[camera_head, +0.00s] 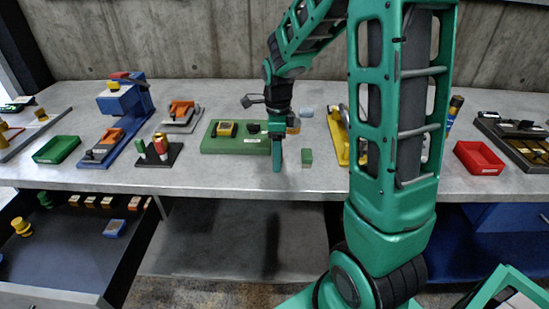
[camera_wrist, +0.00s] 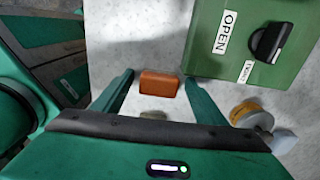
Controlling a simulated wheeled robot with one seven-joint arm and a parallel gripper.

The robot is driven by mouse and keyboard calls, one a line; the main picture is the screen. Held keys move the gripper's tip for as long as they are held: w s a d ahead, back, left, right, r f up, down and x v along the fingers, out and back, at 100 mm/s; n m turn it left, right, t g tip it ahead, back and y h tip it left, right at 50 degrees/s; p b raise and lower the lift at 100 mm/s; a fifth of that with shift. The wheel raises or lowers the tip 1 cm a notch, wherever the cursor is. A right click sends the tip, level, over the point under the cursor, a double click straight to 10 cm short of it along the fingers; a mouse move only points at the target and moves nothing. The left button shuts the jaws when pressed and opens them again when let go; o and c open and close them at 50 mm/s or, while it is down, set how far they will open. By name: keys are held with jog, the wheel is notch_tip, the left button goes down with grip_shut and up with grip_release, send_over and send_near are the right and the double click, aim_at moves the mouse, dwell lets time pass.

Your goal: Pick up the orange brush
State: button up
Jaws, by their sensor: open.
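In the wrist view, the orange brush (camera_wrist: 160,83) shows as a small orange-brown block on the grey table. It appears between the two green fingers of my gripper (camera_wrist: 158,88). A dim greyish patch lies just below it in the picture, and I cannot tell whether it is part of the brush. My gripper is open, with a gap on each side of the block. In the head view, my gripper (camera_head: 277,160) points down near the table's front edge, right of the green board (camera_head: 222,146). I cannot make out the brush there; the gripper may hide it.
A small green block (camera_head: 307,157) lies right of my gripper. A yellow stand (camera_head: 340,140) is farther right.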

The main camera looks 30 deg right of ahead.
jog(key=c, duration=1.2)
jog(key=shift+o, duration=0.2)
jog(key=shift+r, duration=0.15)
jog(key=shift+r, duration=0.3)
notch_tip(320, 180, up, 4)
jog(key=shift+w+f, duration=0.1)
jog(key=shift+f, duration=0.15)
jog(key=s+a+r, duration=0.4)
jog(key=a+r, duration=0.2)
jog(key=a, duration=0.5)
jog(key=shift+r, duration=0.35)
